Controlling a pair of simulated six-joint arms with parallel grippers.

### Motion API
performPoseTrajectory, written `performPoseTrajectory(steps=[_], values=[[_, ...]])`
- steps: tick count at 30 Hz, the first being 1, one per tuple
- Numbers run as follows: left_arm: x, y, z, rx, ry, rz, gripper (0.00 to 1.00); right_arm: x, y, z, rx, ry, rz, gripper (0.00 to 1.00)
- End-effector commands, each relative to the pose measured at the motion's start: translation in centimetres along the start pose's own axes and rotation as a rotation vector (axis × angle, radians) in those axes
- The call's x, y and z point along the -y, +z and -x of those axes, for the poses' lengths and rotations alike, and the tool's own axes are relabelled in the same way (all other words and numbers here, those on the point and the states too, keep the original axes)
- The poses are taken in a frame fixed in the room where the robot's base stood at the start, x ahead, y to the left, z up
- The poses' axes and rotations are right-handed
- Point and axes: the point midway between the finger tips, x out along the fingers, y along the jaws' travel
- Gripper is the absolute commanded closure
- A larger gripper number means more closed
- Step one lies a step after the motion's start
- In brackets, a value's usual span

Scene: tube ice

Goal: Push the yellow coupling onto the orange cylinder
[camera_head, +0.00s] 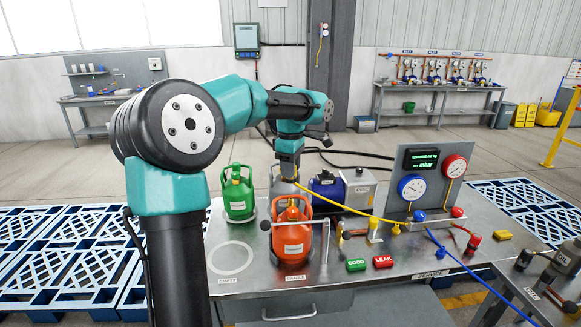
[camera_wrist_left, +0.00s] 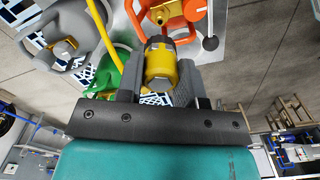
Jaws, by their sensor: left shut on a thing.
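The orange cylinder (camera_head: 292,240) stands upright on the steel bench below my left gripper (camera_head: 290,175). In the left wrist view its orange collar (camera_wrist_left: 194,12) and brass valve (camera_wrist_left: 163,13) show at the top. The yellow coupling (camera_wrist_left: 160,68), with a dark ring at its far end, sits between the fingers of my left gripper (camera_wrist_left: 160,84), which is shut on it. The coupling's far end points towards the valve; whether they touch I cannot tell. In the head view the coupling is mostly hidden, and a yellow hose (camera_head: 345,207) runs from there. My right gripper is not in view.
A green cylinder (camera_head: 238,196) stands left of the orange one, with a grey cylinder behind. An empty marked ring (camera_head: 231,258) is at front left. A gauge panel (camera_head: 428,180) stands right.

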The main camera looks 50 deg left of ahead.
Motion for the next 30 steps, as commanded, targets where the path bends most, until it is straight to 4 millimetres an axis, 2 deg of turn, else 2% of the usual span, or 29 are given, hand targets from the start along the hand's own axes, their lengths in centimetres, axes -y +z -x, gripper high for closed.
performPoseTrajectory(steps=[18,30], values=[[0.0,0.0,-4.5,0.0,0.0,0.0,1.0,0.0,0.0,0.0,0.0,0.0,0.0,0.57],[0.0,0.0,-4.8,0.0,0.0,0.0,1.0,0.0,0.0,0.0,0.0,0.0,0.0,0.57]])
